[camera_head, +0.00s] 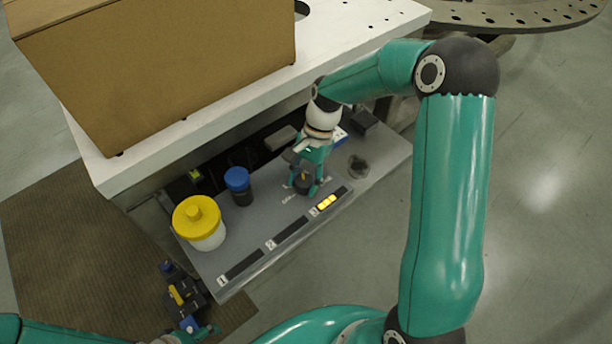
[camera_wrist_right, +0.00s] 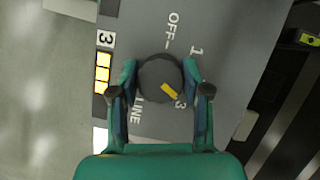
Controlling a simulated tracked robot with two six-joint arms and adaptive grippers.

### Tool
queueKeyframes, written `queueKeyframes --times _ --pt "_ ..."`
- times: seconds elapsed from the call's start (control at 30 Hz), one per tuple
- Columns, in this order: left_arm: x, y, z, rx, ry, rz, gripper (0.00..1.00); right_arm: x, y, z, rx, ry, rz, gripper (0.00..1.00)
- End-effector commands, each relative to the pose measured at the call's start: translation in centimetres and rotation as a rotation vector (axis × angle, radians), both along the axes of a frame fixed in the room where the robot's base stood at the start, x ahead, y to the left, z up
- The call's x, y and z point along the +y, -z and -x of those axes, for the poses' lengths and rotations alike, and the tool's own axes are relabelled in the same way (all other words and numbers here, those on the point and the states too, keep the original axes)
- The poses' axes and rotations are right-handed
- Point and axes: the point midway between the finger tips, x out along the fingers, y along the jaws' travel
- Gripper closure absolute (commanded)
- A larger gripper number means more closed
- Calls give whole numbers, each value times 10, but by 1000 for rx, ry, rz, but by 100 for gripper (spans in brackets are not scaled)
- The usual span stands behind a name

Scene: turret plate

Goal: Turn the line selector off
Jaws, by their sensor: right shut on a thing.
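The line selector is a dark round knob (camera_wrist_right: 158,80) with a yellow pointer mark, set in the grey panel (camera_wrist_right: 222,45). The labels "OFF", "1", "3" and "LINE" show around it, and the yellow mark points toward the "3". My right gripper (camera_wrist_right: 160,78) is shut on the knob, one finger on each side. In the head view the right gripper (camera_head: 306,182) reaches down onto the knob (camera_head: 302,182), partly covering it. My left gripper (camera_head: 198,334) is only partly in view at the bottom edge, and its opening is unclear.
The lamp strip at number 3 (camera_head: 327,202) is lit yellow; strips 1 (camera_head: 243,265) and 2 (camera_head: 290,232) are dark. A yellow-lidded jar (camera_head: 199,222) and a blue-capped bottle (camera_head: 239,185) stand left of the knob. A cardboard box (camera_head: 160,70) sits on the white table behind.

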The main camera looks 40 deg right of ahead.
Motion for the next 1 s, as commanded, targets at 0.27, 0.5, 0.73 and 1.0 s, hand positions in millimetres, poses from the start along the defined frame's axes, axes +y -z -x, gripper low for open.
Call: queueKeyframes --times 0.27,0.5,0.73,1.0 --pt "0 -12 0 0 0 0 18 2 -2 -2 -3 -262 -2 88" --pt "0 -18 0 0 0 0 18 2 -1 -2 -2 -491 -2 88" --pt "0 -20 0 0 0 0 18 3 -1 -1 -1 -711 -2 88" --pt "0 -21 0 0 0 0 18 3 -1 -1 -2 -966 -2 88"
